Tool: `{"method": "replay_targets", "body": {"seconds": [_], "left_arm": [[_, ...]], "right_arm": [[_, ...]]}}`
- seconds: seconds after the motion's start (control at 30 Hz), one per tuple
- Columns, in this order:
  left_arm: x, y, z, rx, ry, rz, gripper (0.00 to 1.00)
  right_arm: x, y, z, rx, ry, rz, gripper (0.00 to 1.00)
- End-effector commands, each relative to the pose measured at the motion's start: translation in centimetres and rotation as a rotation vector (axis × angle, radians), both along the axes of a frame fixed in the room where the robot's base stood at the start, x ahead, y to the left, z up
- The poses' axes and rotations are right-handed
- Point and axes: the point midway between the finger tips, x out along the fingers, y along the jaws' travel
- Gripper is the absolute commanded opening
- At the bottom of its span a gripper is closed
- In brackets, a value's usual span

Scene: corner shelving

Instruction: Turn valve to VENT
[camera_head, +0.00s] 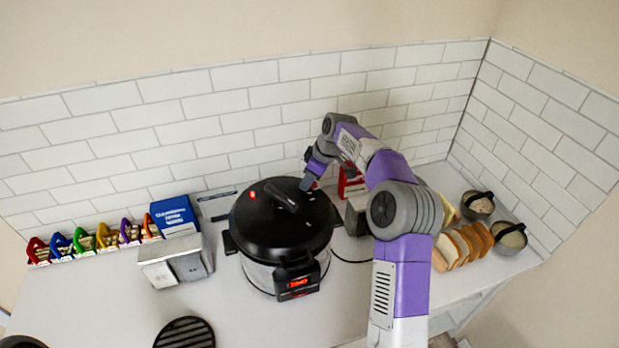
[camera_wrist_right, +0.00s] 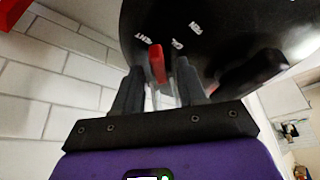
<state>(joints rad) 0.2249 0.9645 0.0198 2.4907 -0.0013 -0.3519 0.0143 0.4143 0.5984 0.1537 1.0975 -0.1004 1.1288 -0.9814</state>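The black-lidded pressure cooker (camera_head: 280,228) stands on the counter, with a lit red display on its front. In the right wrist view its dark lid (camera_wrist_right: 225,30) fills the top and carries small white lettering, partly legible. A red valve lever (camera_wrist_right: 157,62) stands out from the lid between the fingertips of my right gripper (camera_wrist_right: 157,75). The fingers are apart, with gaps beside the lever, so the gripper looks open around it. My left gripper is not in view.
Several coloured packet holders (camera_head: 105,238) line the back left. A blue box (camera_head: 174,214) and metal canisters (camera_head: 177,262) stand left of the cooker. Bread slices (camera_head: 463,245) and two bowls (camera_head: 510,238) are at right. A round black trivet (camera_head: 185,333) lies in front.

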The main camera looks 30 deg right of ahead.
Motion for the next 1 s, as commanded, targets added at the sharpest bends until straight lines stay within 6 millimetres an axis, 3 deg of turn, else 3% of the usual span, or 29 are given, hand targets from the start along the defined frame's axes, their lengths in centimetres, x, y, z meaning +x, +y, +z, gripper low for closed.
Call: {"method": "replay_targets", "body": {"seconds": [0.27,0.7,1.0], "left_arm": [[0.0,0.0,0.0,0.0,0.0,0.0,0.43],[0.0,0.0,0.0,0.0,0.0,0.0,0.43],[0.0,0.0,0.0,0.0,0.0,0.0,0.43]], "right_arm": [[0.0,-0.1,0.3,-0.001,-0.002,-0.002,0.4],[-1.9,-1.5,6.1,-0.001,-0.003,-0.002,0.4],[-2.3,-1.8,7.1,0.0,-0.001,-0.001,0.4]]}}
